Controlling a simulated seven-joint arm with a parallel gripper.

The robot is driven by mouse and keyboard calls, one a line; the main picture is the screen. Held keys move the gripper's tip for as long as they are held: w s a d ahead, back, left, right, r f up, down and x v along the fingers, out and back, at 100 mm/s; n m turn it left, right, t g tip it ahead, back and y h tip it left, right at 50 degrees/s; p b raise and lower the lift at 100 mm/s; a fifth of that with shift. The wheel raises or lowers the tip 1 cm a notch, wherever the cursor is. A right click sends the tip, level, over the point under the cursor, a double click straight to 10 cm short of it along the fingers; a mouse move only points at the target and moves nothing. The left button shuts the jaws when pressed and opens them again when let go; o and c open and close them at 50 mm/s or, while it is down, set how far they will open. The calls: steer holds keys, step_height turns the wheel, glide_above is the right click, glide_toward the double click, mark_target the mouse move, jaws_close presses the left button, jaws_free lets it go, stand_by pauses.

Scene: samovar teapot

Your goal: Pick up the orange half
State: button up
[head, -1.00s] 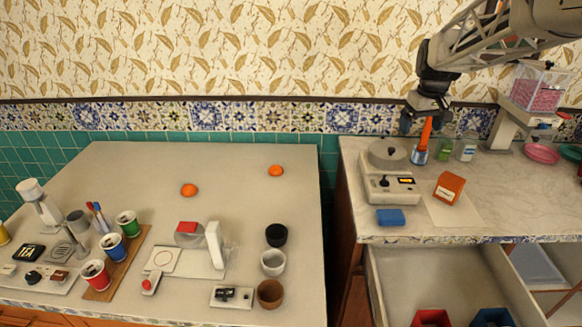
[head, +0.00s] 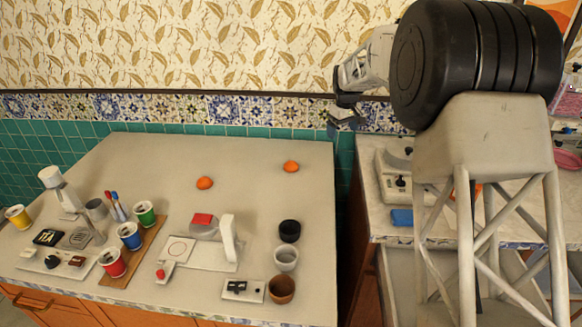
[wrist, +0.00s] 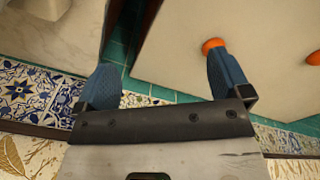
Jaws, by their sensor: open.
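Two orange halves lie on the left table in the head view, one at the back right (head: 291,166) and one further left (head: 204,183). In the wrist view, one orange half (wrist: 211,45) shows just beyond the right fingertip, partly hidden by it. The other (wrist: 314,58) shows at the right edge. My gripper (head: 344,124) is in the air near the tiled wall, right of the back-right orange half and apart from it. The blue fingers are spread with nothing between them in the wrist view (wrist: 165,78).
A gap separates the tables. A blue sponge-like block (head: 402,217) lies on the right counter. The left table's back is mostly clear.

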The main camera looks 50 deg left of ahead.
mark_target(290, 162)
steer(key=s+a+f+n, duration=0.1)
steer(key=s+a+f, duration=0.2)
steer(key=a, duration=0.3)
steer(key=s+a+f+n, duration=0.1)
steer(key=s+a+f, duration=0.2)
steer(key=a+f, duration=0.2)
steer(key=s+a+f+n, duration=0.1)
steer(key=s+a+f, duration=0.2)
steer(key=a, duration=0.3)
steer(key=shift+s+a+f, duration=0.1)
steer(key=shift+a+f, duration=0.3)
steer(key=shift+f, duration=0.2)
steer(key=shift+f, duration=1.3)
steer(key=shift+f, duration=0.15)
steer(key=shift+s+f, duration=0.1)
steer(key=shift+f, duration=2.35)
steer(key=c, duration=1)
